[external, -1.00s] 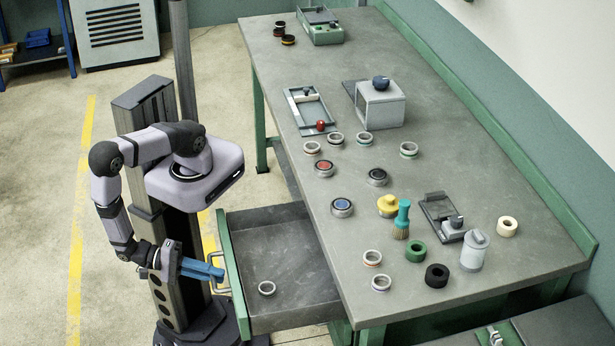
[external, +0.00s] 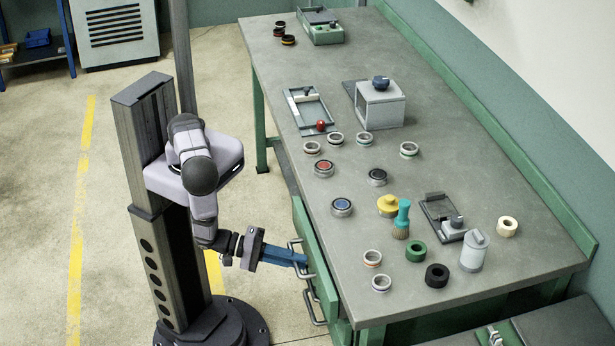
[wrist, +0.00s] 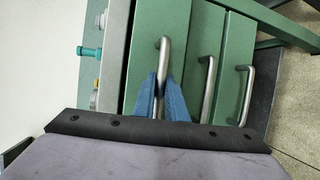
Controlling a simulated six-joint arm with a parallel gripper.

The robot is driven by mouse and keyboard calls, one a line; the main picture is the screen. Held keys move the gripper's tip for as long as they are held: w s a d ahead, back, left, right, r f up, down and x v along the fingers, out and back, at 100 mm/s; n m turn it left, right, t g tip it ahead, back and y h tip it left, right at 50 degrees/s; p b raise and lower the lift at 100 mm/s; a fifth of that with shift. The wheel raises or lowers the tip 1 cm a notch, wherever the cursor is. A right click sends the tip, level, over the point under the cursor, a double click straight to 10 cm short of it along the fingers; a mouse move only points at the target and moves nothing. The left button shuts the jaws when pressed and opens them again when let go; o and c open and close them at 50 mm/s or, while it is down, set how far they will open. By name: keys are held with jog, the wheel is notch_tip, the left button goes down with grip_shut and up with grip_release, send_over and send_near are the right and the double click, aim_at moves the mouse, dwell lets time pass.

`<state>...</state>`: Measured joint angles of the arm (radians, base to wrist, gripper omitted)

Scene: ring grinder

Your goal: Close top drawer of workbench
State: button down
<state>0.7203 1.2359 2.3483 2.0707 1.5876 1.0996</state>
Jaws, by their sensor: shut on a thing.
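The top drawer's green front (external: 318,262) is now close against the workbench (external: 300,120), and the inside of the drawer is hidden. A small gap cannot be ruled out from this angle. My gripper (external: 303,260) has its blue fingers shut on the top drawer's metal handle (external: 294,244). In the wrist view, the fingers (wrist: 163,105) lie on both sides of the handle (wrist: 162,65), in front of the top drawer's green front (wrist: 155,25).
Lower drawer handles (external: 315,310) stick out below; two show in the wrist view (wrist: 243,95). On the bench are several rings, a brush (external: 402,218), a grey canister (external: 474,250) and a grey box (external: 380,104).

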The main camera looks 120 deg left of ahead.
aim_at(311, 256)
jog(key=w+a, duration=0.3)
jog(key=shift+w+a, duration=0.1)
jog(key=shift+w, duration=0.05)
jog(key=shift+r, duration=0.1)
jog(key=c, duration=2.1)
grip_release()
jog(key=shift+w+a, duration=0.1)
jog(key=shift+p+v, duration=0.8)
jog(key=shift+v, duration=3)
